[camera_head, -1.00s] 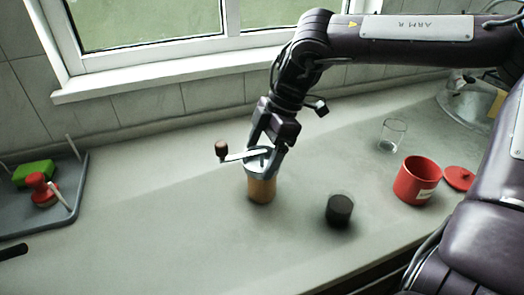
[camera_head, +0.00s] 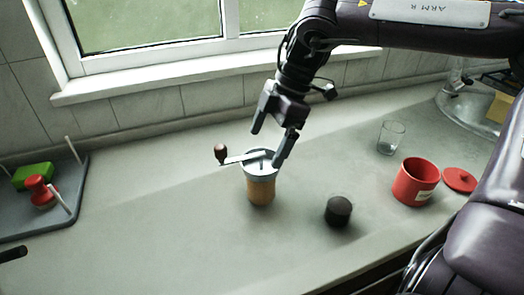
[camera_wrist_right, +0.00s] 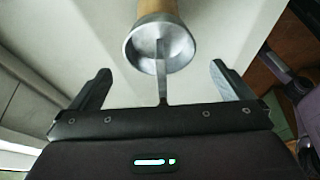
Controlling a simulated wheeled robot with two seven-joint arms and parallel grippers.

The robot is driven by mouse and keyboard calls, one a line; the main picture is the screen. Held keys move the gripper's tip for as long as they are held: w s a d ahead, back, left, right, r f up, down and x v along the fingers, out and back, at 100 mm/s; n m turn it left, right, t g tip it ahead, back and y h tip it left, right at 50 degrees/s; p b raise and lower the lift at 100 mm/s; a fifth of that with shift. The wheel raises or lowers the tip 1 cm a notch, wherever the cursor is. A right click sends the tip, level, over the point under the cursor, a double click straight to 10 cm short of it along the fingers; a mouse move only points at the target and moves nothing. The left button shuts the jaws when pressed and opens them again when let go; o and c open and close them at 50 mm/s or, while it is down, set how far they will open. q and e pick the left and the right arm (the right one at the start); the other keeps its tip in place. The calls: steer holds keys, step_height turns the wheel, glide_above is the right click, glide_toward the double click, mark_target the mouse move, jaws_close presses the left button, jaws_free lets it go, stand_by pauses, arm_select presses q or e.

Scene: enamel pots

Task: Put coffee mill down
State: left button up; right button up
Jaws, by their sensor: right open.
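The coffee mill (camera_head: 261,187) stands upright on the grey counter. It has a wooden body, a metal top and a crank with a brown knob pointing left. My right gripper (camera_head: 268,146) is open and empty, above and a little behind the mill's top. In the right wrist view the mill (camera_wrist_right: 160,45) shows beyond the open fingers (camera_wrist_right: 160,88), with its metal top and crank towards me. My left gripper is not clearly seen; only a dark piece shows at the left edge of the head view.
To the right stand a dark round container (camera_head: 338,211), a red canister (camera_head: 415,181), its red lid (camera_head: 459,179) and a clear glass (camera_head: 391,138). A grey tray (camera_head: 75,190) with a green sponge (camera_head: 33,176) and red-topped brush (camera_head: 40,190) lies left. The front-left counter (camera_head: 150,245) is clear.

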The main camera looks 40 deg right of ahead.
steer(key=v, duration=0.7)
steer(key=shift+r, duration=0.4)
steer(key=shift+s+d, duration=0.1)
steer(key=shift+s, duration=0.05)
